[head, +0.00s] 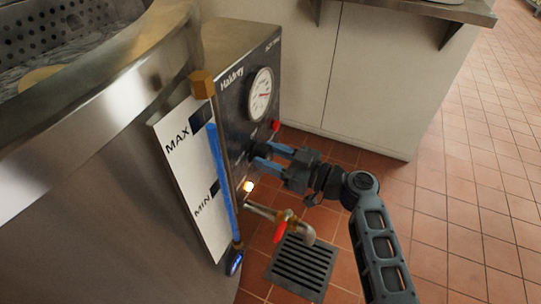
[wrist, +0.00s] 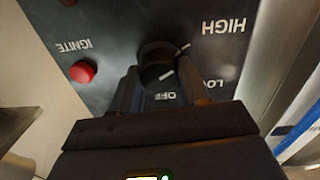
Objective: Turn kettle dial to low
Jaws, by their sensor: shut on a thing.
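The kettle dial (wrist: 157,60) is a round black knob on the dark control panel (wrist: 105,40). In the wrist view, the labels HIGH, OFF and a partly hidden LOW surround it, appearing upside down. A white mark on the knob slants toward the OFF side; the exact setting is hard to tell. My gripper (wrist: 160,82) has its two dark fingers on either side of the dial and is shut on it. In the head view my gripper (head: 260,157) reaches the kettle's panel from the right, its blue fingers at the dial, which is mostly hidden there.
A red ignite button (wrist: 82,72) is beside the dial. Above it in the head view is a round gauge (head: 261,93). Below are a tap with a red handle (head: 280,232) and a floor drain (head: 302,265). A white counter (head: 370,80) stands behind; tiled floor is clear at right.

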